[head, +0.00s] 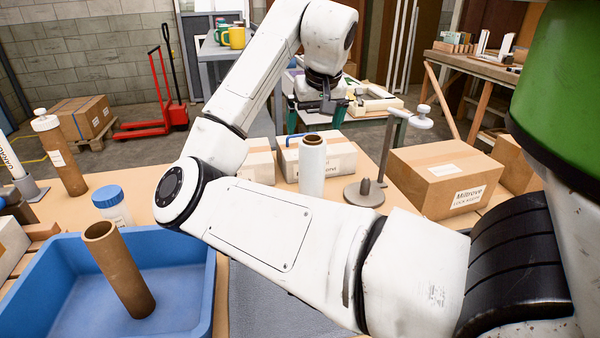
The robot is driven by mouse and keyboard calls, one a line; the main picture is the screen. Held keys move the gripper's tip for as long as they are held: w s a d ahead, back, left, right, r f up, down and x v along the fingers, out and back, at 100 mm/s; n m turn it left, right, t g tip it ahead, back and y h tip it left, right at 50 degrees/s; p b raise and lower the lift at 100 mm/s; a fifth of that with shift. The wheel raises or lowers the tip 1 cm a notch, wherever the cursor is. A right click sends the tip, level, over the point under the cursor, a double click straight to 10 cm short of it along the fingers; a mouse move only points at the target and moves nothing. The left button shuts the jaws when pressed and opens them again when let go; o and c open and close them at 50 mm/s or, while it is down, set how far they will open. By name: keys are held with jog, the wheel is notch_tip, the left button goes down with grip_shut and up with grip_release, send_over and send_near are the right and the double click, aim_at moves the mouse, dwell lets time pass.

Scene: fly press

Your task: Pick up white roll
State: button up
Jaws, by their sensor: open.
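The white roll (312,167) stands upright on the tan table beyond my forearm, with a brown core showing at its top. Its lower end comes close to the edge of my arm in the picture, so its base is hard to see. My gripper (328,106) is at the end of my raised arm, above the roll in the picture and pointing down. It is open, apart from the roll, and small in this view. I see nothing between its fingers.
Cartons stand behind the roll (330,156) and to its right (445,180). A metal stand (366,190) is close on the roll's right. A blue tray (212,290) with a brown tube (122,275) is front left. A white jar with blue lid (112,208) stands behind it.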

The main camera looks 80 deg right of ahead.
aim_at(311, 136)
jog(key=b+x, duration=0.1)
jog(key=x, duration=0.4)
jog(key=shift+w+d+f, duration=0.15)
jog(key=shift+f, duration=0.05)
jog(key=shift+s+x, duration=0.2)
jog(key=shift+x, duration=1.1)
jog(key=shift+s+x, duration=0.25)
jog(key=shift+x, duration=1.05)
jog(key=shift+f, duration=0.1)
grip_shut()
